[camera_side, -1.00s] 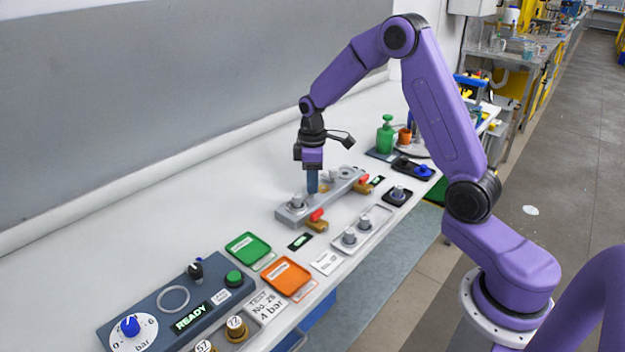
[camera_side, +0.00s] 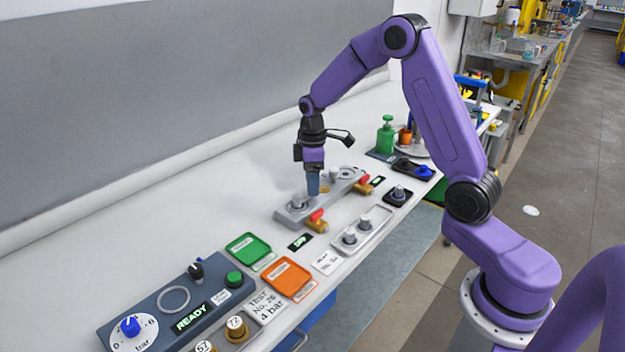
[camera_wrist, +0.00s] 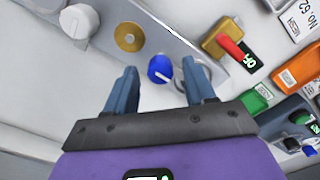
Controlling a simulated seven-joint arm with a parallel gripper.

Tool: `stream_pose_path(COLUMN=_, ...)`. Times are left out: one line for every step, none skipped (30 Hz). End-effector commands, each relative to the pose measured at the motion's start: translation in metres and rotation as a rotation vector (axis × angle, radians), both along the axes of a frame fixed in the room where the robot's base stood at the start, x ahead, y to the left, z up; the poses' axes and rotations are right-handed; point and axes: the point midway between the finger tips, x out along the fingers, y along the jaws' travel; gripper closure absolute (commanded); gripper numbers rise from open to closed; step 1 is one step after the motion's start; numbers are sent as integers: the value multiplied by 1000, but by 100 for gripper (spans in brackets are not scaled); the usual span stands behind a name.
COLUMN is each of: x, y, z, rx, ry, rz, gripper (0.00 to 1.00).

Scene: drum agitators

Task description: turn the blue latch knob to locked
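The blue knob (camera_wrist: 160,69) has a white pointer line and sits at the edge of the grey fixture in the wrist view. My gripper (camera_wrist: 160,82) is open, with one blue-grey finger on each side of the knob in the picture; I see no contact. In the side view my gripper (camera_side: 312,190) points down over the long grey fixture (camera_side: 345,188), close to its surface. The blue knob there is hidden behind the fingers. I cannot tell the height gap between fingertips and knob.
A red-handled brass valve (camera_side: 317,222) sits at the fixture's front, beside a small black display (camera_side: 300,242). Green (camera_side: 247,248) and orange (camera_side: 287,278) trays lie nearer. The bench behind the fixture is clear.

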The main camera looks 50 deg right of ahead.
Motion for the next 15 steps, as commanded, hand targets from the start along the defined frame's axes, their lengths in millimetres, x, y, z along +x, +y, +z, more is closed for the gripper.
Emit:
stream_pose_path(x=0, y=0, z=0, rx=0, ry=1, rz=-1, gripper=46)
stream_pose_path(x=-1, y=0, z=0, rx=0, ry=1, rz=-1, gripper=46)
stream_pose_path(x=-1, y=0, z=0, rx=0, ry=3, rz=-1, gripper=46)
stream_pose_path(x=-1, y=0, z=0, rx=0, ry=3, rz=-1, gripper=46)
stream_pose_path(x=-1, y=0, z=0, rx=0, ry=3, rz=-1, gripper=46)
stream_pose_path(x=-1, y=0, z=2, rx=0, ry=1, rz=-2, gripper=46)
stream_pose_path(x=0, y=0, z=4, rx=0, ry=1, rz=-2, gripper=46)
stream_pose_path(x=0, y=0, z=7, rx=0, ry=0, rz=-2, gripper=46)
stream_pose_path(x=0, y=-1, z=11, rx=0, ry=0, rz=-2, gripper=46)
stream_pose_path(x=0, y=-1, z=15, rx=0, ry=-1, rz=-2, gripper=46)
stream_pose_path(x=0, y=-1, z=20, rx=0, ry=-1, rz=-2, gripper=46)
stream_pose_path(x=0, y=-1, z=27, rx=0, ry=-3, rz=-2, gripper=46)
stream_pose_path(x=0, y=0, z=33, rx=0, ry=-3, rz=-2, gripper=46)
stream_pose_path(x=0, y=0, z=39, rx=-1, ry=-4, rz=-2, gripper=46)
stream_pose_path(x=1, y=0, z=48, rx=0, ry=-4, rz=-1, gripper=46)
